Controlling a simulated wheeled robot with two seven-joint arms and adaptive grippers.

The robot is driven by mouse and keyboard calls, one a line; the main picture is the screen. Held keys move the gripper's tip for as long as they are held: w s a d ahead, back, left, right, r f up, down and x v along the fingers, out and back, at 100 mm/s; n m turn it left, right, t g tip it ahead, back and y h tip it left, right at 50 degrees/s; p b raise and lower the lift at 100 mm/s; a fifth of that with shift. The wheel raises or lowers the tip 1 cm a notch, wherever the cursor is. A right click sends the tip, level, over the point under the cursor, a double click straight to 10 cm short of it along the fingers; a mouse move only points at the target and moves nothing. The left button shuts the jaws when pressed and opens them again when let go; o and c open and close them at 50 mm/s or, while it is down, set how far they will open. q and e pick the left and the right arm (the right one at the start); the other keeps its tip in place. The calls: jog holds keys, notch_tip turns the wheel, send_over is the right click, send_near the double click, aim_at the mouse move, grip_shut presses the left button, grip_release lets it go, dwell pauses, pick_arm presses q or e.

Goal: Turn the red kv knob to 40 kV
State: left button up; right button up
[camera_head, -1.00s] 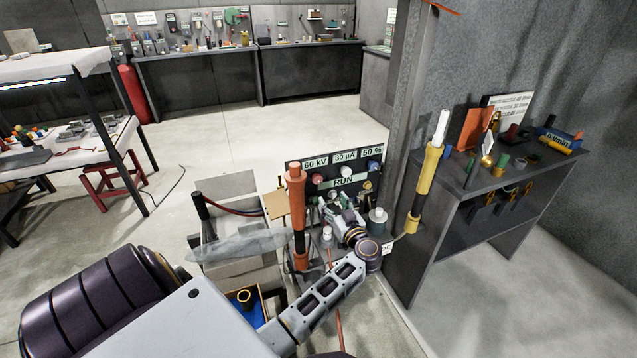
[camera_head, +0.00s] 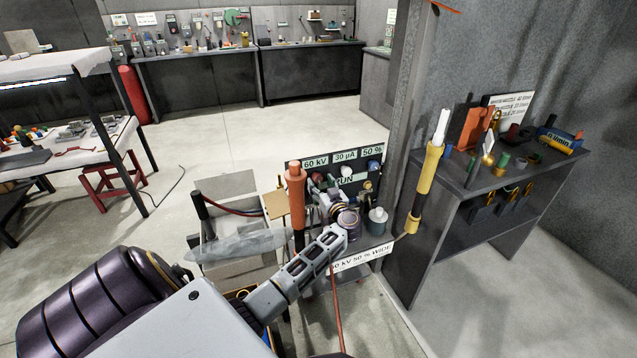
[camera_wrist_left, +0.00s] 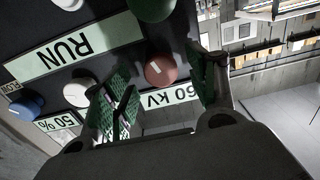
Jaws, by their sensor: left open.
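The red kV knob (camera_wrist_left: 160,70) is on the dark control panel, beside the label reading 60 kV (camera_wrist_left: 170,96), which appears upside down in the left wrist view. My left gripper (camera_wrist_left: 162,88) is open, with one green-padded finger on each side of the knob. I cannot tell whether the pads touch it. In the head view the left gripper (camera_head: 326,190) is at the panel (camera_head: 350,157), and the 60 kV display (camera_head: 315,164) shows just above it. The gripper partly hides the knob there. My right gripper is in neither view.
A white knob (camera_wrist_left: 82,92), a blue knob (camera_wrist_left: 27,104) and a green part (camera_wrist_left: 150,8) are near the fingers. An orange-red upright handle (camera_head: 296,190) stands left of the panel, and a yellow-black one (camera_head: 425,185) right of it. A sign (camera_head: 362,258) is below the panel.

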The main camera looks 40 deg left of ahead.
pick_arm(q)
jog(key=shift+x, duration=1.2)
jog(key=shift+w+a, duration=0.1)
jog(key=shift+a, duration=0.05)
jog(key=c, duration=1)
jog(key=shift+c, duration=0.2)
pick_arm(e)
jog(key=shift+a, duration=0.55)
